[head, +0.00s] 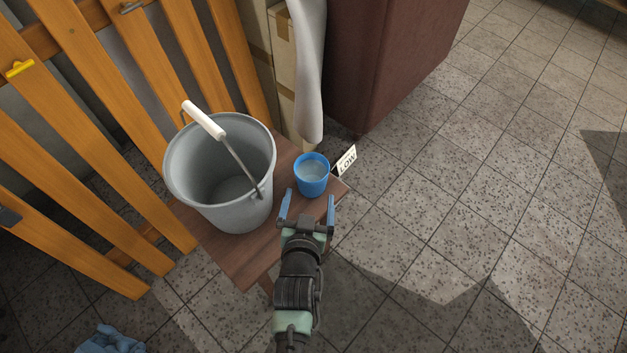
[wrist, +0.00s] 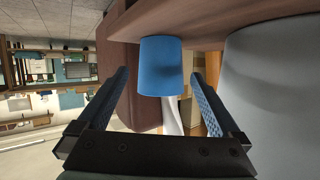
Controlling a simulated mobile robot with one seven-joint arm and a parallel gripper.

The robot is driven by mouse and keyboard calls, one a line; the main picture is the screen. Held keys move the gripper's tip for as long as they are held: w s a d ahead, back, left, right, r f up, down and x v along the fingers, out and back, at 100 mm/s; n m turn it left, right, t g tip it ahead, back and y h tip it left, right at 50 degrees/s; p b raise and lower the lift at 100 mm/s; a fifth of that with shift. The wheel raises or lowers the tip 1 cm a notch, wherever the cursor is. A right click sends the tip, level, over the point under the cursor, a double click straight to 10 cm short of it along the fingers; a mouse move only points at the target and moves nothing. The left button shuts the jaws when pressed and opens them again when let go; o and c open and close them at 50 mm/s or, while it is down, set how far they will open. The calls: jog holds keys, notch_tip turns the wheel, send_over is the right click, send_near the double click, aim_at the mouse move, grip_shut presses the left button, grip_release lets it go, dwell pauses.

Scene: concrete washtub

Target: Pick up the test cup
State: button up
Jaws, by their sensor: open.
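The test cup is a blue cup (head: 312,178) standing upright on a small brown wooden stand (head: 240,262). Its inside looks pale, perhaps with liquid. In the wrist view the blue cup (wrist: 161,66) lies ahead, roughly between the two fingers. My gripper (head: 309,196) is open and empty, just on the near side of the cup, with its fingers pointing at it. In the wrist view my gripper (wrist: 160,82) shows one finger on each side of the cup, with gaps. I cannot tell whether the fingertips reach beside it.
A grey bucket (head: 190,205) with a white-gripped handle stands close left of the cup. Orange slats (head: 80,120) rise at left, a dark red cabinet (head: 385,60) behind. Tiled floor at right is clear.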

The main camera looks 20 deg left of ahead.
aim_at(312, 170)
jog(key=shift+b+x, duration=1.9)
jog(key=shift+x, duration=2.1)
jog(key=shift+a+r, duration=0.1)
jog(key=shift+r, duration=0.1)
jog(key=c, duration=1.3)
